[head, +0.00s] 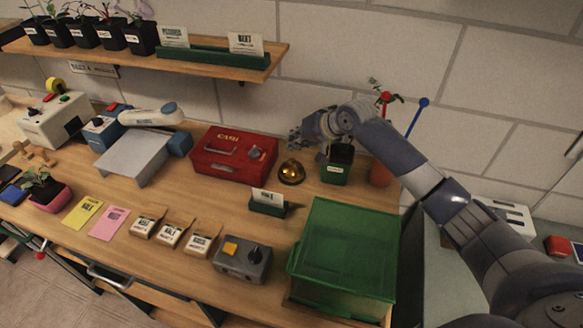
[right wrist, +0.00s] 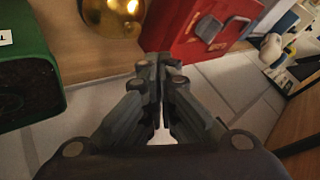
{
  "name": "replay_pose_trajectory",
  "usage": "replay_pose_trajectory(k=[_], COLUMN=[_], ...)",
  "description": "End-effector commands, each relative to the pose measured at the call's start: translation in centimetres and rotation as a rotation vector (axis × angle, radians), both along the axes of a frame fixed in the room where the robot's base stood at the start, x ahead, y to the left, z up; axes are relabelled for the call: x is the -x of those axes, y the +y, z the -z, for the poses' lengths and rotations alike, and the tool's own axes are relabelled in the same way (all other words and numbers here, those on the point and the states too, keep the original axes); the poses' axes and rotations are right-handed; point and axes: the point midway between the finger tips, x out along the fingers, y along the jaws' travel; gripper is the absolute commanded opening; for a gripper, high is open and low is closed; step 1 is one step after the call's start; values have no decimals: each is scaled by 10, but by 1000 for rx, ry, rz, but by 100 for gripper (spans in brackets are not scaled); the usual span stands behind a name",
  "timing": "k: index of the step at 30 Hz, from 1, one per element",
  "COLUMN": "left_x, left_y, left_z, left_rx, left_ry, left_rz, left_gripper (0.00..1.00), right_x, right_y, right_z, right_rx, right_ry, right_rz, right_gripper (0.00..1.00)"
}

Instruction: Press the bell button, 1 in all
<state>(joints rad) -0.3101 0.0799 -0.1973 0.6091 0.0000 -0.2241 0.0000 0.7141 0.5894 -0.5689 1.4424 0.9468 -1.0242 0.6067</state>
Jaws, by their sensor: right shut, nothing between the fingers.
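The golden dome bell (head: 291,171) stands on the wooden bench, to the right of the red cash box. It also shows at the top edge of the right wrist view (right wrist: 112,12), partly cut off. Whether it has a separate button on top is too small to tell. My right gripper (head: 300,137) is shut and empty, in the air near the wall, above and behind the bell in the head view. In the right wrist view its closed fingertips (right wrist: 163,62) are apart from the bell. My left gripper is not in view.
A red cash box (head: 234,153) is left of the bell. A green pot (head: 335,174) and a terracotta pot (head: 380,175) are right of it. A card holder (head: 268,207) and a green bin (head: 345,245) stand in front. A shelf (head: 215,68) hangs at upper left.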

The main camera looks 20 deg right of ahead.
Motion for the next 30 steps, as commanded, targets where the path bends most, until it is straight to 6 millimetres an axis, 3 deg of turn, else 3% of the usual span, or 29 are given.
replay_pose_trajectory(k=[5, 15, 30], left_x=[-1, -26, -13], left_y=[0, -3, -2], left_z=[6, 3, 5], left_rx=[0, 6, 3], left_ry=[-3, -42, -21], left_rz=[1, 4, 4], left_gripper=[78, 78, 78], right_x=[0, 0, 0], right_y=[1, 1, 0], right_z=[17, 19, 19], right_rx=[0, 0, 0], right_ry=[2, 2, 2], right_rz=[-1, -1, -1], right_gripper=[0, 0, 0])
